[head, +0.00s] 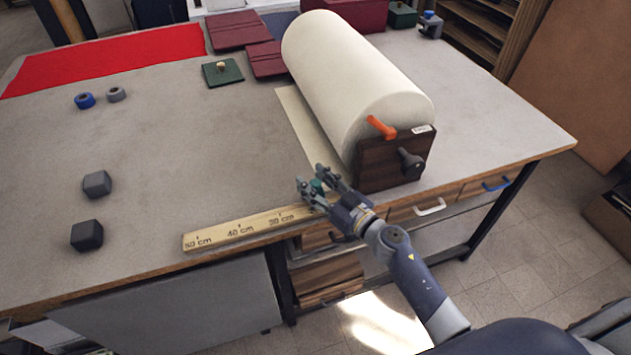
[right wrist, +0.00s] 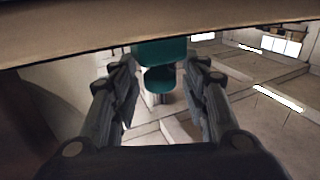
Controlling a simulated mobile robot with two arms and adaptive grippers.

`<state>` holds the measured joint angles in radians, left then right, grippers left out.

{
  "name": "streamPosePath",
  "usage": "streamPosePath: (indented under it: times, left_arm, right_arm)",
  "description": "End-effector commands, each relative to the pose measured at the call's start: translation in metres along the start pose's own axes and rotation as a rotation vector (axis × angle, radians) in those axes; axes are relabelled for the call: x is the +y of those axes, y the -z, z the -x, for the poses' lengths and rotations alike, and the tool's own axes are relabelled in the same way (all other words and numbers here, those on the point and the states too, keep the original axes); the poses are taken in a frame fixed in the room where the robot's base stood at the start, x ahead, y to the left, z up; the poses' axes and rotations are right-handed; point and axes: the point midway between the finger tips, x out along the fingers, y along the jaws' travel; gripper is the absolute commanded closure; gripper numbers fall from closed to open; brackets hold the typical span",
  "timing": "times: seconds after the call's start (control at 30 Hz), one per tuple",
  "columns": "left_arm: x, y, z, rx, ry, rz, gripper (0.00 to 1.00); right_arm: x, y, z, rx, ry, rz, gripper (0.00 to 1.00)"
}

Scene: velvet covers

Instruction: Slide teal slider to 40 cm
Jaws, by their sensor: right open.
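A wooden ruler (head: 240,228) lies along the front edge of the table, with marks for 50 cm, 40 cm and 30 cm reading from left to right. The teal slider (head: 317,186) shows between the fingers of my right gripper (head: 318,181), to the right of the 30 cm mark. In the right wrist view the teal slider (right wrist: 160,65) stands between the two open fingers of the gripper (right wrist: 165,95), with a gap on each side. The fingers hide part of the ruler's right end. My left gripper is not in view.
Two dark grey blocks (head: 97,184) sit at the left. The table (head: 190,150) is clear between the blocks and the roll.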

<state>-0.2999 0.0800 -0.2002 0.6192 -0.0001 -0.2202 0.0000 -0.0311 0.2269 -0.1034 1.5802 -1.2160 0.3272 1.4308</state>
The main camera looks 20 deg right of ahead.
Motion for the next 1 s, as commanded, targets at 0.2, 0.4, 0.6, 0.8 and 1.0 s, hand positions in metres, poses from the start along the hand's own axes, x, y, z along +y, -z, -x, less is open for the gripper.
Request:
streamPosePath:
  times: [0.2, 0.4, 0.6, 0.8, 1.0]
  left_arm:
    - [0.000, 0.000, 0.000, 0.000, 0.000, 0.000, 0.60]
    - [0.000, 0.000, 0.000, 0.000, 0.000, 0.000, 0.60]
    - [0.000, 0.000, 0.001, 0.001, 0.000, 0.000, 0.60]
    - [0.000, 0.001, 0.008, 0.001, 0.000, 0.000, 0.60]
    - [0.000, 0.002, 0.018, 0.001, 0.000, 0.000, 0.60]
  right_arm:
    - [0.000, 0.000, 0.000, 0.000, 0.000, 0.000, 0.85]
    - [0.000, 0.000, 0.000, 0.000, 0.000, 0.000, 1.00]
    - [-0.002, 0.000, 0.000, 0.000, 0.000, -0.001, 1.00]
    - [-0.023, 0.001, -0.008, -0.001, 0.004, -0.005, 1.00]
    - [-0.071, 0.001, -0.027, -0.002, 0.007, -0.009, 1.00]
